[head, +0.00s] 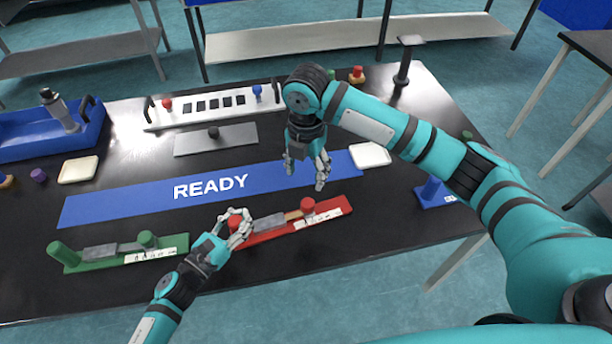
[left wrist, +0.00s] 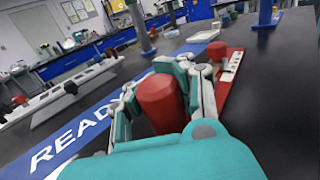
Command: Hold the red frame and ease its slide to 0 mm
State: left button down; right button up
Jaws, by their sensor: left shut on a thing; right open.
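The red frame (head: 285,230) lies on the black table in front of the blue READY strip. It has a red post at its left end, a grey slide block (head: 268,221) in the middle and a red knob (head: 307,205) toward its right, beside a white scale. My left gripper (head: 236,222) is shut on the left red post, which also shows between the fingers in the left wrist view (left wrist: 160,103). My right gripper (head: 307,172) is open and empty, above the blue strip and up and right of the slide block. The scale reading is too small to tell.
A green frame (head: 115,254) with a similar slide lies to the left. The blue READY strip (head: 130,200) crosses the table. White dishes (head: 78,170), a blue tray (head: 90,125), a white rack (head: 210,104) and a blue stand (head: 432,194) stand around.

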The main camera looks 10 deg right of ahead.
pick_arm(q)
jog(key=c, duration=1.1)
grip_release()
